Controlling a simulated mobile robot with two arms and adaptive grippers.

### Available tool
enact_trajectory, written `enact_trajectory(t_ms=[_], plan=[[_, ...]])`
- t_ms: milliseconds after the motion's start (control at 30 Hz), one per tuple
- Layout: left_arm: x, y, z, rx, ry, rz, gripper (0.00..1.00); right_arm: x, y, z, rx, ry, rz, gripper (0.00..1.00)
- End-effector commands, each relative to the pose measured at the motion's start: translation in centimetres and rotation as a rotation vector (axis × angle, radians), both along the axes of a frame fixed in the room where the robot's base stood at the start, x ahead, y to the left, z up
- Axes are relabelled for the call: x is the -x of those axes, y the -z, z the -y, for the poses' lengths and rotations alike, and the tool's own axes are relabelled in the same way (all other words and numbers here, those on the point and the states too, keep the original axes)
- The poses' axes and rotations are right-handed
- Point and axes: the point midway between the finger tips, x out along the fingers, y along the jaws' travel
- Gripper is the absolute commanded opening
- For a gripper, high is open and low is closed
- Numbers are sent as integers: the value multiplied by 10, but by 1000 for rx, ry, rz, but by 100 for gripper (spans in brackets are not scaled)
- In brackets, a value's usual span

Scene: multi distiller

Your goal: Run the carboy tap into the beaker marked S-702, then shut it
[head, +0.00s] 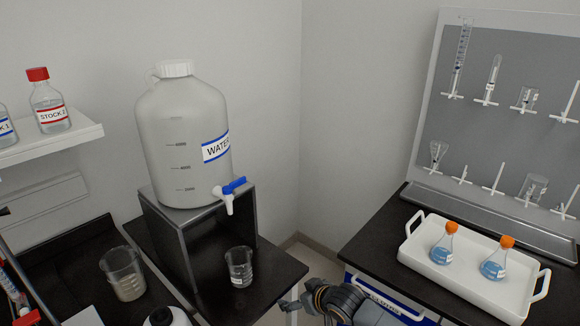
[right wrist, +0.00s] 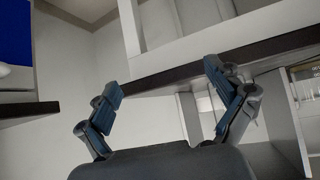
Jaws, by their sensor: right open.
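The white carboy (head: 180,130) with a WATER label stands on a dark stand (head: 205,228). Its tap (head: 229,194) has a blue lever and a white spout; no stream shows below it. A small glass beaker (head: 239,266) stands on the black bench below the tap, in front of the stand. It looks empty, and its white label is too small to read. My right gripper (head: 289,303) is low in the head view, right of the beaker and touching nothing. Its fingers are spread and empty in the right wrist view (right wrist: 164,78). My left gripper is not seen.
Another beaker (head: 124,275) stands on the left bench. A STOCK 2 bottle (head: 50,102) is on the shelf. A white tray (head: 460,281) with two orange-capped flasks (head: 495,262) sits on the right bench, below a glassware rack (head: 500,130). A gap separates the benches.

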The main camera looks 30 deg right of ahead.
Motion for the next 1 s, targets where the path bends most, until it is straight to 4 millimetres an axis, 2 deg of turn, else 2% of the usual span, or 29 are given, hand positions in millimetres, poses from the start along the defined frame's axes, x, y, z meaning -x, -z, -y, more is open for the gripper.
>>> enact_trajectory(t_ms=[33,167,200,300,400,500,600,733,867,1000], plan=[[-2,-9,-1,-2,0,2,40,-16,-48,1,-3,-18,55,92],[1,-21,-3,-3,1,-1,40,-37,-145,-6,-33,-62,159,92],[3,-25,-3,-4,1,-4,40,-40,-176,-9,-40,-79,189,92],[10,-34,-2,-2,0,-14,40,-39,-248,-20,-59,-124,250,92],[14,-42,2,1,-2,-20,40,-30,-305,-33,-72,-168,290,92],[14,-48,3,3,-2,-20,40,-18,-344,-43,-78,-202,313,92],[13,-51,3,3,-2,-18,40,-9,-365,-49,-81,-221,321,92],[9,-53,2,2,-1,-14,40,-8,-371,-53,-87,-228,322,92],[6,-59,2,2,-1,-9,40,-20,-367,-57,-91,-226,322,92],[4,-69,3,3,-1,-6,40,-43,-358,-66,-94,-226,322,92]])
